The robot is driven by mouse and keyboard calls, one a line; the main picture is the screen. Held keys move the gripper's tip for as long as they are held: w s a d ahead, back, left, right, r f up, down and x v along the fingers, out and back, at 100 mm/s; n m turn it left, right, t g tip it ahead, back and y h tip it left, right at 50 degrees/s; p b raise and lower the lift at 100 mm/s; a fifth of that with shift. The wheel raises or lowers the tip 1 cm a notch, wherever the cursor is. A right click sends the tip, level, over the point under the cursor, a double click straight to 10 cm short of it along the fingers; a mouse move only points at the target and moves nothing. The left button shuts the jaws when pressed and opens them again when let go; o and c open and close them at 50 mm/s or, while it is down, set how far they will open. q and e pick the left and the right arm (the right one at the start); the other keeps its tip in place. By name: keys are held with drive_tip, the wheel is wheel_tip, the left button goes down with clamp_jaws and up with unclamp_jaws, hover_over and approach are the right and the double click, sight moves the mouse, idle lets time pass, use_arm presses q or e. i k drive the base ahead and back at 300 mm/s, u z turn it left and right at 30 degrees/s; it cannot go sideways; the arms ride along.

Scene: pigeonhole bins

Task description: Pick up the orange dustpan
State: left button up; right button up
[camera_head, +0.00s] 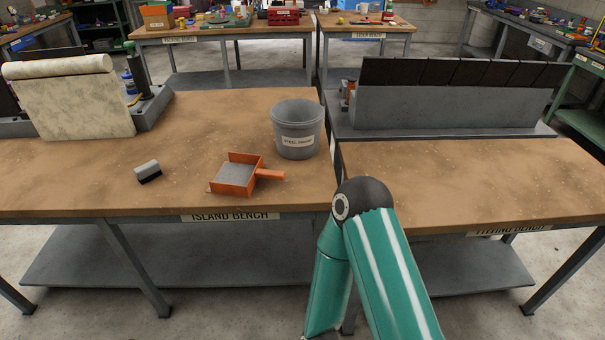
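The orange dustpan (236,188) lies on the left wooden bench, near its front edge. Its short handle (269,174) points right and its flat pan, with a grey inner surface, faces left. Nothing touches it. One of my arms, green with a dark joint, rises from the bottom right of centre, in front of the gap between the benches. Its joint is to the right of the dustpan. Neither of my grippers is in view.
A grey bucket (297,135) labelled steel swarf stands just behind the handle. A small grey and black block (148,171) lies left of the dustpan. A pale roll (75,97) hangs at the back left. The right bench (470,185) has a clear top before a grey bin row (440,105).

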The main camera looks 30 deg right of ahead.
sight(238, 176)
drive_tip(key=z, duration=0.5)
drive_tip(key=i, duration=1.05)
